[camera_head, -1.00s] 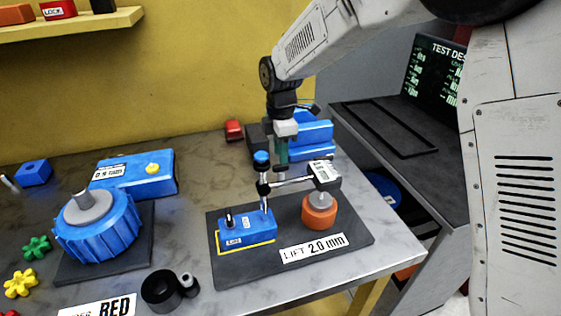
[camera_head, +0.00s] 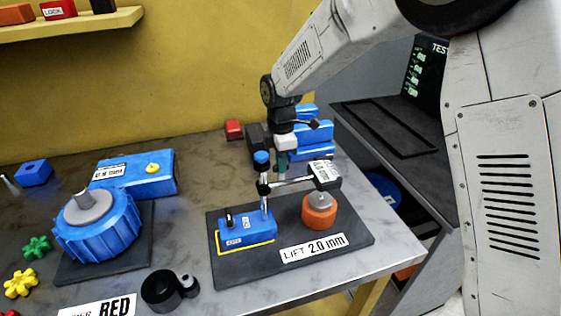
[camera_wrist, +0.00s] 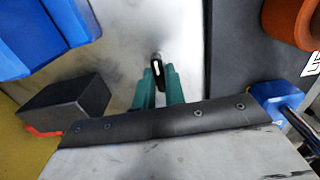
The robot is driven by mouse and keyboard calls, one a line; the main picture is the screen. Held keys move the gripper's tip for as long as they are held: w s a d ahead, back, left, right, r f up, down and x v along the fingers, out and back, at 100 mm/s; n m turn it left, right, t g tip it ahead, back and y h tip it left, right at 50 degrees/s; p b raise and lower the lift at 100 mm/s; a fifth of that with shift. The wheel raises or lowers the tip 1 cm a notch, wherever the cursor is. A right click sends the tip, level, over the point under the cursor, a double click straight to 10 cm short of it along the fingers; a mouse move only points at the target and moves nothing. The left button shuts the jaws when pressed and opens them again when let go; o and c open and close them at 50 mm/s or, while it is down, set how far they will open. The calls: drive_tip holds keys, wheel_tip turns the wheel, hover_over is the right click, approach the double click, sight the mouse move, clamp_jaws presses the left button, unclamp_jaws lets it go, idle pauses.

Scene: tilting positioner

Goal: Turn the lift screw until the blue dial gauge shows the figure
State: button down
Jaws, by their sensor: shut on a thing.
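The gauge (camera_head: 325,174) has a pale face with a reading too small to make out. It sits on a horizontal arm of a stand with a blue base (camera_head: 247,229) and a blue top knob (camera_head: 261,158). An orange round piece (camera_head: 320,212) with a grey top is below the gauge. A label (camera_head: 312,247) reads LIFT 2.0 mm. My gripper (camera_head: 282,161) points down behind the gauge arm. In the wrist view its green fingers (camera_wrist: 156,78) are shut on a small dark piece (camera_wrist: 157,66) with a pale edge. I cannot tell whether it is the lift screw.
A dark plate (camera_head: 228,268) carries the stand and orange piece. Blue blocks (camera_head: 318,140) and a dark block (camera_wrist: 66,104) are close to my gripper. A blue motor-like body (camera_head: 95,232) and a blue box (camera_head: 135,174) are at the left. A black ring piece (camera_head: 160,291) is in front.

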drive_tip(key=m, duration=0.8)
drive_tip(key=shift+m, duration=0.3)
drive_tip(key=m, duration=0.4)
drive_tip(key=shift+m, duration=2.5)
drive_tip(key=c, duration=1.5)
unclamp_jaws()
drive_tip(key=shift+o, duration=0.2)
